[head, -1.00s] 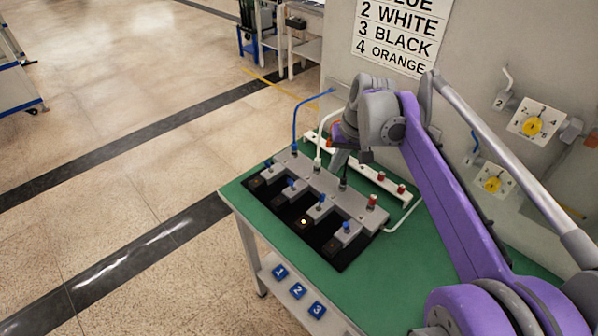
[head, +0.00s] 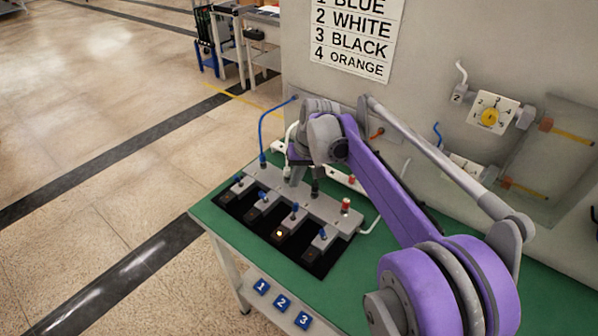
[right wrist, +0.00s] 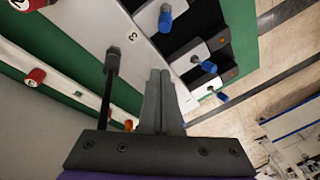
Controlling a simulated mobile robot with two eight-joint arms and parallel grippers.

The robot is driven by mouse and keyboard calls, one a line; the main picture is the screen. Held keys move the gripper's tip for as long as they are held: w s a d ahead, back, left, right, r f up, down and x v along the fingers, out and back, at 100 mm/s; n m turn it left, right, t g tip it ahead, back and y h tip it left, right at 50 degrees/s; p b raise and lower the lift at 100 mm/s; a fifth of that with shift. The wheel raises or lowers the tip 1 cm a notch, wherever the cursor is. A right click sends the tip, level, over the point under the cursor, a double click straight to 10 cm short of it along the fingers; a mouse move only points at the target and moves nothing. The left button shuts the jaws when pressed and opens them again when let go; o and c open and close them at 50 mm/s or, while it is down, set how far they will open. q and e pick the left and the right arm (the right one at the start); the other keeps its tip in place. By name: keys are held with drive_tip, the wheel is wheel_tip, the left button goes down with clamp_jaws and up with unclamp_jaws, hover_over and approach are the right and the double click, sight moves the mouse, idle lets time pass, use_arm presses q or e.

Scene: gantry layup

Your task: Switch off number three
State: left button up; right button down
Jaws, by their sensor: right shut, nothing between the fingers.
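A grey socket strip (head: 330,208) lies on the green bench, with a row of blue-capped levers over a black base (head: 255,222). One small lamp (head: 280,232), beside the third lever (head: 294,208) from the left, glows; the others look dark. A black plug (head: 315,187) stands upright in the strip; in the right wrist view the black plug (right wrist: 112,60) is near a printed 3. My right gripper (right wrist: 160,75) is shut and empty, pointing down beside the black plug, apart from it in that view. In the head view my right gripper (head: 297,178) partly hides the white plug.
A wall sign (head: 352,40) lists 2 white, 3 black, 4 orange. A red-capped plug (head: 345,205) stands at the strip's right end. Blue tiles 1, 2, 3 (head: 282,303) are on the bench's lower shelf.

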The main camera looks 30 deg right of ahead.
sight(295, 211)
drive_tip(key=x, duration=0.4)
drive_tip(key=shift+s+a+r, duration=0.15)
drive_tip(key=shift+s, duration=0.5)
drive_tip(key=shift+s+a+r, duration=0.15)
drive_tip(key=shift+s+a, duration=0.05)
drive_tip(key=shift+s, duration=0.4)
drive_tip(key=shift+s+a+r, duration=0.15)
drive_tip(key=shift+s+r, duration=0.05)
drive_tip(key=shift+s, duration=0.45)
drive_tip(key=shift+s+a+r+t+h+p, duration=0.15)
drive_tip(key=shift+a+t+h, duration=0.1)
drive_tip(key=shift+h, duration=0.2)
drive_tip(key=shift+s+a+r+t+h+p, duration=0.15)
drive_tip(key=shift+a+h, duration=0.1)
drive_tip(key=shift+h, duration=0.2)
drive_tip(key=shift+a, duration=0.1)
drive_tip(key=h, duration=0.1)
drive_tip(key=a+t+h, duration=0.1)
drive_tip(key=h, duration=0.1)
drive_tip(key=shift+s+a+n, duration=0.3)
drive_tip(key=shift+n, duration=0.1)
drive_tip(key=shift+s+a, duration=0.1)
drive_tip(key=shift+a, duration=0.1)
drive_tip(key=shift+d, duration=0.15)
